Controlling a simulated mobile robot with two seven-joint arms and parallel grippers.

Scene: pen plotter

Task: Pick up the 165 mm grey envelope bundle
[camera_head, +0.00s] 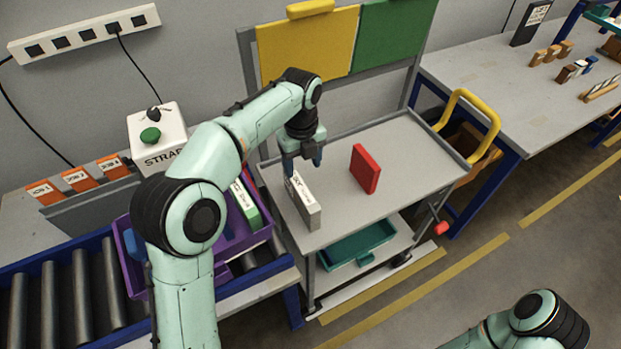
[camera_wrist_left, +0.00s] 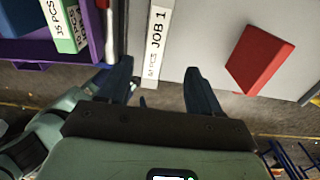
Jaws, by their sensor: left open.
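The grey envelope bundle (camera_head: 308,207) stands upright on its long edge near the left side of the grey cart top. In the left wrist view its white-labelled top edge (camera_wrist_left: 157,42), reading JOB 1, runs between the two fingers. My left gripper (camera_head: 303,162) is open, above the far end of the bundle in the head view. In the left wrist view the open fingers (camera_wrist_left: 157,78) lie to either side of the label line, with gaps showing on both sides. Contact is not seen. My right gripper is out of view.
A red block (camera_head: 365,169) stands right of the bundle on the cart top (camera_head: 410,160); it also shows in the wrist view (camera_wrist_left: 258,60). Left are a purple bin (camera_head: 128,255) holding a green bundle (camera_head: 246,205) and a roller conveyor (camera_head: 80,295). The cart's right part is clear.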

